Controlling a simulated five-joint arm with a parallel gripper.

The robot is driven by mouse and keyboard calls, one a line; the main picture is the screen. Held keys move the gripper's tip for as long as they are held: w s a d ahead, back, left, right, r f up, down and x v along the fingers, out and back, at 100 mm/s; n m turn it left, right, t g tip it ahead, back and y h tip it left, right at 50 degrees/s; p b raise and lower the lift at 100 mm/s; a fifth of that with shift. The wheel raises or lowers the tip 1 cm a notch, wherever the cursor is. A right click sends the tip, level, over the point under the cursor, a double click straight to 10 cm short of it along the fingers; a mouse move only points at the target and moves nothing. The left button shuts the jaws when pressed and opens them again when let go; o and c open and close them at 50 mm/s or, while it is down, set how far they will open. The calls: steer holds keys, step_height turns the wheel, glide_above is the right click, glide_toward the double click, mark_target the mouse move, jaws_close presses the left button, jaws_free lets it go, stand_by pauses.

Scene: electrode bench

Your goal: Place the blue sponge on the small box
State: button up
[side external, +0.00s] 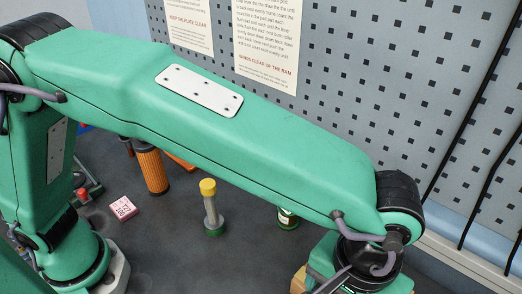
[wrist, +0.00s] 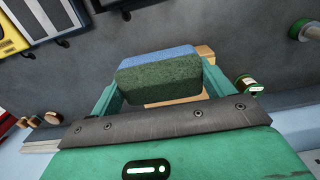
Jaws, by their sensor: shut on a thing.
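The blue sponge (wrist: 158,56) has a dark green scouring face turned toward the wrist camera. My gripper (wrist: 158,82) is shut on it, with one green finger at each side. A light wooden block, apparently the small box (wrist: 206,52), shows behind the sponge and past its lower edge in the wrist view. I cannot tell whether the sponge touches it. In the side view a corner of light wood (side external: 298,281) shows at the bottom edge beside my wrist. The sponge and fingertips are out of sight there.
A small green jar (wrist: 249,86) stands right of my gripper. A yellow-topped post (side external: 209,206), an orange cylinder (side external: 152,172) and a pink block (side external: 122,207) stand on the dark bench. A yellow instrument (wrist: 12,38) lies at the wrist view's upper left. A pegboard wall (side external: 400,90) closes the back.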

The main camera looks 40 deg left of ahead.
steer(key=shift+d+r, duration=0.1)
steer(key=shift+d, duration=0.15)
steer(key=w+f, duration=0.2)
steer(key=w, duration=0.1)
steer(key=w+a+f, duration=0.1)
steer(key=w+f, duration=0.1)
steer(key=w, duration=0.2)
steer(key=w+f, duration=0.3)
steer(key=w, duration=0.1)
steer(key=shift+w+a, duration=0.25)
steer(key=shift+a, duration=0.05)
steer(key=shift+f, duration=0.1)
steer(key=shift+f, duration=1.95)
steer(key=shift+f, duration=0.1)
steer(key=o, duration=0.9)
